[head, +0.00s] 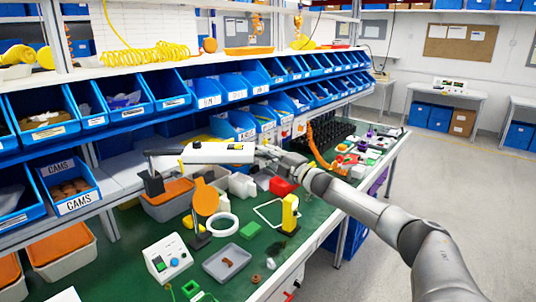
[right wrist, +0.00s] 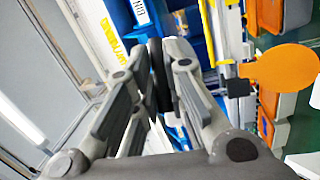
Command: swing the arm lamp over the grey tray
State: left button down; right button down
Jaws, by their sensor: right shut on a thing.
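The arm lamp has a long white head (head: 218,153) on a black arm, which joins a dark post (head: 153,182) at its left. The head lies roughly level, behind the grey tray in the head view. My right gripper (head: 268,153) is shut on the right end of the lamp head; its fingers, close together, also show in the right wrist view (right wrist: 158,65). The grip itself is partly hidden. The shallow grey tray (head: 208,265) lies on the green bench top nearer the front, with a small brown piece in it. My left gripper is out of view.
An orange disc (head: 206,200) stands upright between lamp and tray. A white ring (head: 223,224), a green block (head: 251,230), a yellow block (head: 290,213) and a white button box (head: 167,257) surround the tray. Blue bins (head: 130,105) line the shelf behind.

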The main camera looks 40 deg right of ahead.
jog(key=c, duration=1.9)
grip_release()
jog(key=shift+d+r, duration=0.2)
jog(key=shift+r, duration=0.1)
jog(key=o, duration=0.4)
jog(key=shift+w+f, duration=0.35)
jog(key=shift+s, duration=0.1)
jog(key=shift+s+d+f, duration=0.15)
jog(key=shift+s+f, duration=0.1)
jog(key=shift+s, duration=1.7)
jog(key=shift+s+d+f, duration=0.15)
jog(key=shift+s+f, duration=0.15)
jog(key=shift+s, duration=1.65)
jog(key=shift+s+d+f, duration=0.15)
jog(key=shift+s+f, duration=0.1)
jog(key=shift+s, duration=1.7)
